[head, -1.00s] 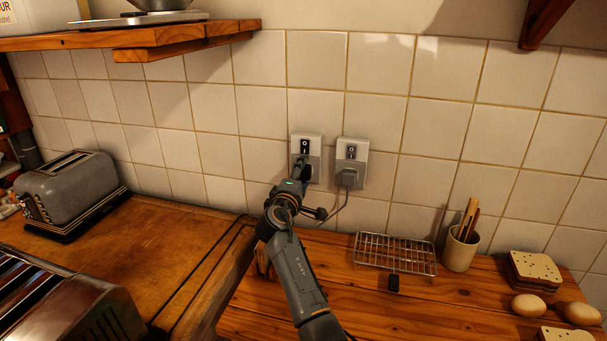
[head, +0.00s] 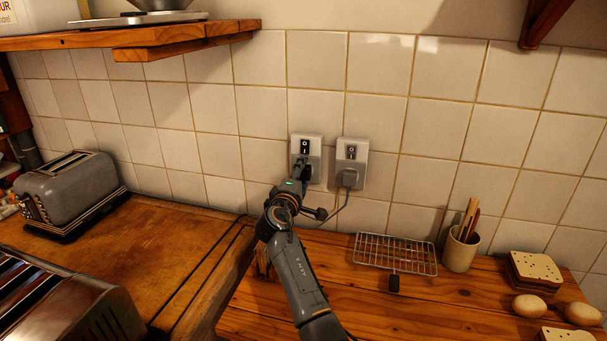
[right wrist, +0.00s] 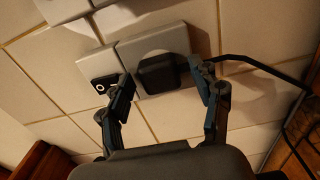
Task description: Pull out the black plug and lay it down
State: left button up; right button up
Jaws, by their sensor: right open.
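The black plug (right wrist: 158,72) sits in the left wall socket (head: 306,141), below its black switch. In the head view the plug is mostly hidden by my right gripper (head: 303,172). In the right wrist view my right gripper (right wrist: 161,84) is open, with one finger on each side of the plug. A gap shows on the right side; contact on the left is hard to tell. My left gripper is not in view.
A grey plug (head: 348,178) with a cable is in the right socket (head: 352,148). Toasters stand left.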

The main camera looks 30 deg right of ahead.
grip_shut()
jog(key=shift+a, duration=0.1)
jog(key=shift+p+v, duration=0.5)
jog(key=shift+v, duration=0.7)
jog(key=v, duration=0.3)
jog(key=shift+s+a+p, duration=0.15)
jog(key=shift+s+p, duration=0.05)
jog(key=shift+p, duration=0.2)
